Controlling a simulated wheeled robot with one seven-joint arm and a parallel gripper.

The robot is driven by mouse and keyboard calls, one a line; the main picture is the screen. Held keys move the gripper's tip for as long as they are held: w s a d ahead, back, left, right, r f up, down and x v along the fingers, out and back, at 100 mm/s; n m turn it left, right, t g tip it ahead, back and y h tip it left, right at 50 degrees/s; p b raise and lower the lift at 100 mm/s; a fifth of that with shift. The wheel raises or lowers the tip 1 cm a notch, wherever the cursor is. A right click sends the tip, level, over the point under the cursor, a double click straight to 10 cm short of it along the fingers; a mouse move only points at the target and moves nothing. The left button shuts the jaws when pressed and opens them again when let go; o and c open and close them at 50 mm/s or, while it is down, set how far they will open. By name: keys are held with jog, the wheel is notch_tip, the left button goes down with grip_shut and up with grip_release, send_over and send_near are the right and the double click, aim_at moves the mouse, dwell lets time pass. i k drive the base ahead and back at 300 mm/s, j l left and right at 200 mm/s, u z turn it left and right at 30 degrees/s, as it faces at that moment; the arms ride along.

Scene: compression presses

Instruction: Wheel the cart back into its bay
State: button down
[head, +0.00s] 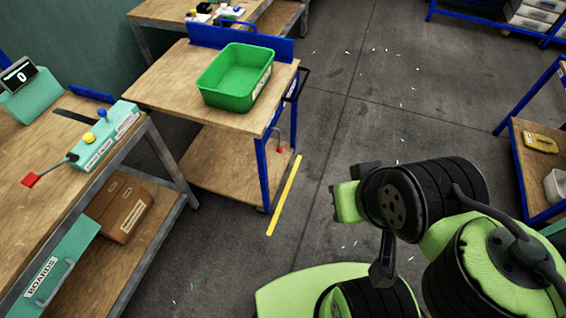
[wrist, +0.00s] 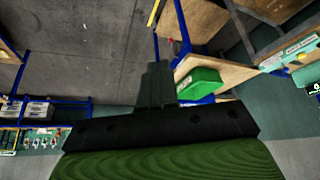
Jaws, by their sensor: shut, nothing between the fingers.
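The cart (head: 160,85) has a wooden top, a wooden lower shelf and a blue frame with a blue panel at its far edge. It stands in the head view's upper left, beside the workbench. A black handle (head: 304,84) sticks out on its right side, and a red-tipped lever (head: 280,150) shows low down. A yellow floor line (head: 284,198) runs just right of the lower shelf. The cart also shows in the wrist view (wrist: 215,72). My gripper (wrist: 157,70) is shut and empty, apart from the cart. The cart's wheels are hidden.
A green bin (head: 237,78) sits on the cart. Another table (head: 160,10) stands behind the cart. A blue-framed shelf (head: 522,180) is at right. Floor between is mostly clear.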

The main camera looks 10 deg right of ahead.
aim_at(233, 156)
jog(key=i+j+u, duration=0.1)
jog(key=i+u, duration=0.25)
jog(key=i, duration=0.2)
jog(key=i+u, duration=0.35)
jog(key=i, duration=0.2)
